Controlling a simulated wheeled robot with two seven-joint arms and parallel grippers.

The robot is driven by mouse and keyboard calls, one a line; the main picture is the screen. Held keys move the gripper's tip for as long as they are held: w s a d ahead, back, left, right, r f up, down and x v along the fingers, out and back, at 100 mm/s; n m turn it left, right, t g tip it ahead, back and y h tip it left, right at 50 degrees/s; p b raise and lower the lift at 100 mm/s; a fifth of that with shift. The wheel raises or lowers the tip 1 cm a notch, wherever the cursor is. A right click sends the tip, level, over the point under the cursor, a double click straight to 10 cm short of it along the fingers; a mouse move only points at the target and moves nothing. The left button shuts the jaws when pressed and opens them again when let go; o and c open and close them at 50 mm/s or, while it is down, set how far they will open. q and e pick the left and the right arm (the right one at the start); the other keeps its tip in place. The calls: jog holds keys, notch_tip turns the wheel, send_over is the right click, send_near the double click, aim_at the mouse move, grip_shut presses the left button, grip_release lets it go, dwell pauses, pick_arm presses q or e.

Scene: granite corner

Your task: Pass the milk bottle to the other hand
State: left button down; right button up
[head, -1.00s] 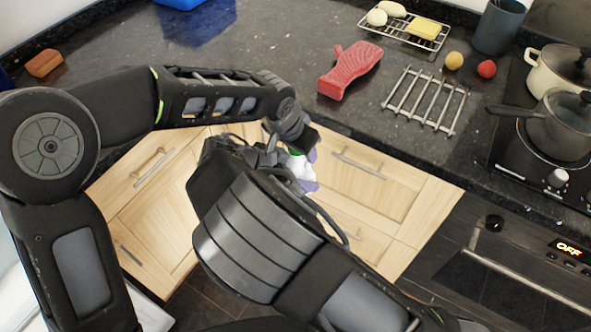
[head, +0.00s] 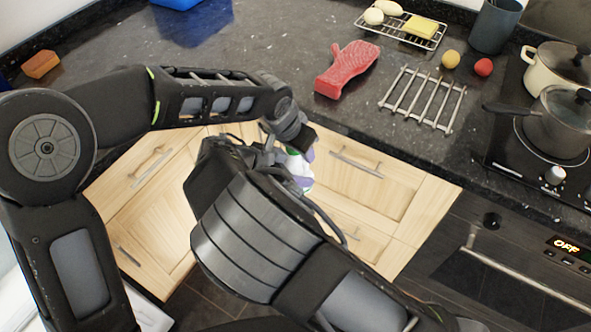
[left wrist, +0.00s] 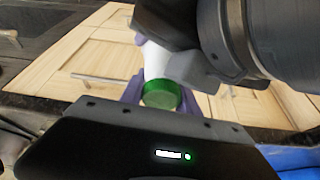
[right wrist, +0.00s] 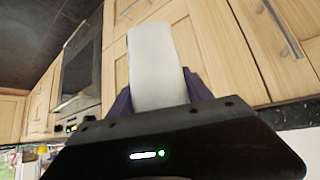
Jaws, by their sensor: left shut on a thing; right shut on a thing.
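The milk bottle (head: 299,170) is white with a green cap and is held in the air in front of the cabinet fronts. In the head view it is mostly hidden by my arms. My left gripper (left wrist: 160,98) is shut on it, its purple fingers on either side of the green cap end. My right gripper (right wrist: 158,97) is also shut on the bottle, which shows as a plain white body (right wrist: 156,60) between its purple fingers. In the head view my right gripper (head: 304,184) is just below my left gripper (head: 306,152).
The granite counter (head: 270,60) lies behind, with a red oven mitt (head: 347,69), an empty metal rack (head: 423,98) and a rack of food (head: 402,27). Pots (head: 560,124) stand on the hob at right. The counter edge is close behind the grippers.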

pick_arm(q)
jog(key=c, duration=0.8)
grip_release()
jog(key=v, duration=1.2)
